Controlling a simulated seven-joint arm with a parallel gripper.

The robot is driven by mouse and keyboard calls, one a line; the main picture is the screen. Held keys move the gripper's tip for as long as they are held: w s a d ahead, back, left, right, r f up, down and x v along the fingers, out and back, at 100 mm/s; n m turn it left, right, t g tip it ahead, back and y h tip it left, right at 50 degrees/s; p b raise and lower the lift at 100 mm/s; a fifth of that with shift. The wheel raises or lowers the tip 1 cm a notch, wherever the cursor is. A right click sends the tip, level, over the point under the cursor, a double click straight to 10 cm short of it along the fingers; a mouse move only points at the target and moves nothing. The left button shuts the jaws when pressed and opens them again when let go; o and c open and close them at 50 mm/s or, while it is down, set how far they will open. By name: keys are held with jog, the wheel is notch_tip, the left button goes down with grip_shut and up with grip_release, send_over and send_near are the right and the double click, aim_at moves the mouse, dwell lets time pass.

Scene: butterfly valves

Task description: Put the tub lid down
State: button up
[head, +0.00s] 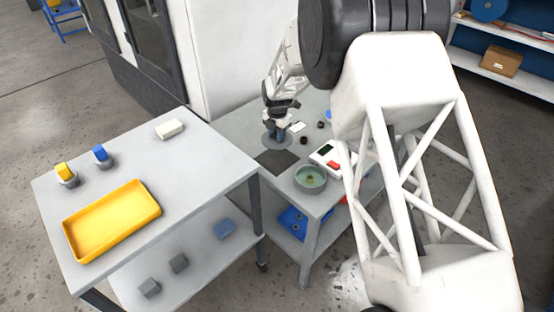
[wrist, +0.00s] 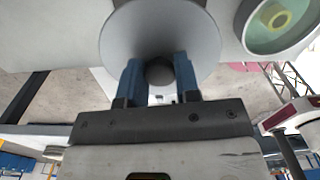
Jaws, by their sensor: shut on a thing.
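My gripper (head: 278,119) points down over the far table, its blue fingers shut on the dark knob of the tub lid (head: 267,138). The lid is a round grey disc. In the wrist view the lid (wrist: 160,22) spreads out beyond the fingertips (wrist: 159,72), with the knob between them. I cannot tell whether the lid touches the table. The open round tub (head: 310,180), with a greenish inside and something yellowish in it, stands to the right and nearer. The tub (wrist: 280,20) also shows at the wrist view's upper right, apart from the lid.
A dark square mat (head: 277,162) lies just in front of the lid. A white device with a red part (head: 333,163) and small dark pieces (head: 304,141) are to the right. The left table holds a yellow tray (head: 112,220), two valves (head: 66,175) and a white block (head: 170,129).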

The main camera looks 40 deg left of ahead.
jog(key=shift+f, duration=0.1)
send_over(277, 158)
jog(key=shift+d+f, duration=0.1)
jog(key=shift+f, duration=2.95)
jog(key=shift+f, duration=1.85)
jog(key=shift+f, duration=0.15)
jog(key=o, duration=1)
notch_tip(277, 158, up, 12)
jog(key=shift+r, duration=0.15)
